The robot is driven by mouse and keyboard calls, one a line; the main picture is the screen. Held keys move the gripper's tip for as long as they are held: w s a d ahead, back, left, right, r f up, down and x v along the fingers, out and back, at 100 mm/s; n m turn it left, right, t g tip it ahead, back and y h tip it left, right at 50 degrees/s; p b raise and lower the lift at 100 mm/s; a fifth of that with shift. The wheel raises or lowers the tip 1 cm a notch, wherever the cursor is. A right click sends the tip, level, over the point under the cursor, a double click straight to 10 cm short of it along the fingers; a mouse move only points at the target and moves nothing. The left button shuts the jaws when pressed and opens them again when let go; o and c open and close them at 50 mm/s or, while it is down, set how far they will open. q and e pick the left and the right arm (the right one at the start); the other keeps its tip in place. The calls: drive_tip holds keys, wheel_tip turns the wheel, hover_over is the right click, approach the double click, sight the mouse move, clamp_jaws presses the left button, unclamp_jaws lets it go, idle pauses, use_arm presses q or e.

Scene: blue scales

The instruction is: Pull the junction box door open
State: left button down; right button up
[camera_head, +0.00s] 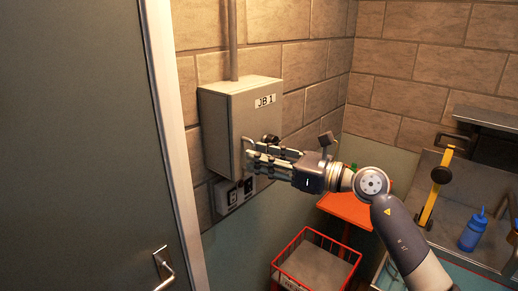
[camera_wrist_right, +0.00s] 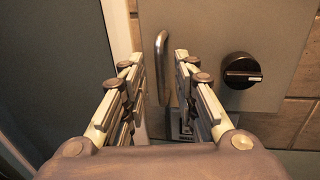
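The grey junction box (camera_head: 238,112), labelled JB 1, is fixed to the brick wall, and its door looks closed. In the right wrist view the door front (camera_wrist_right: 212,28) carries a metal loop handle (camera_wrist_right: 162,68) at its left and a black knob (camera_wrist_right: 243,71) at its right. My right gripper (camera_head: 250,158) is at the lower part of the door, by the handle. In the right wrist view its fingers (camera_wrist_right: 159,72) are apart, with the handle in the gap between their tips; I see no grip on it. My left gripper is not in view.
A grey door with a lever handle (camera_head: 164,268) and pale frame stands at the left. A red wire crate (camera_head: 313,262), an orange surface (camera_head: 345,208) and a blue bottle (camera_head: 472,232) are to the right.

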drive_tip(key=shift+w+a, duration=0.25)
drive_tip(key=shift+a, duration=0.2)
clamp_jaws()
